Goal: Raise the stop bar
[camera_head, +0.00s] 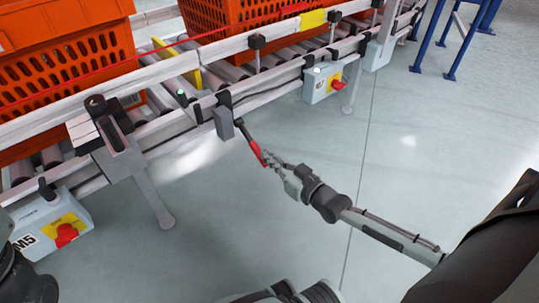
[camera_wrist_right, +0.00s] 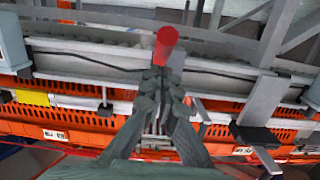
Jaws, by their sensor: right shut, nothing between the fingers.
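A lever with a red handle (camera_head: 257,153) slants down from a grey block (camera_head: 223,122) on the conveyor's near side rail. A yellow bar (camera_head: 192,76) stands across the rollers behind it, beside the left tote; I take it for the stop bar. My right gripper (camera_head: 274,164) is shut, with its fingertips at the lower end of the red handle. In the right wrist view the red handle (camera_wrist_right: 166,45) shows end-on just beyond the fingertips (camera_wrist_right: 160,78); I cannot tell whether they touch it. My left gripper is not in view.
Orange totes (camera_head: 75,68) (camera_head: 230,15) sit on the roller conveyor. Control boxes with red knobs (camera_head: 323,84) (camera_head: 50,225) hang from the near rail. A support leg (camera_head: 153,197) stands left of the lever. The floor in front is clear.

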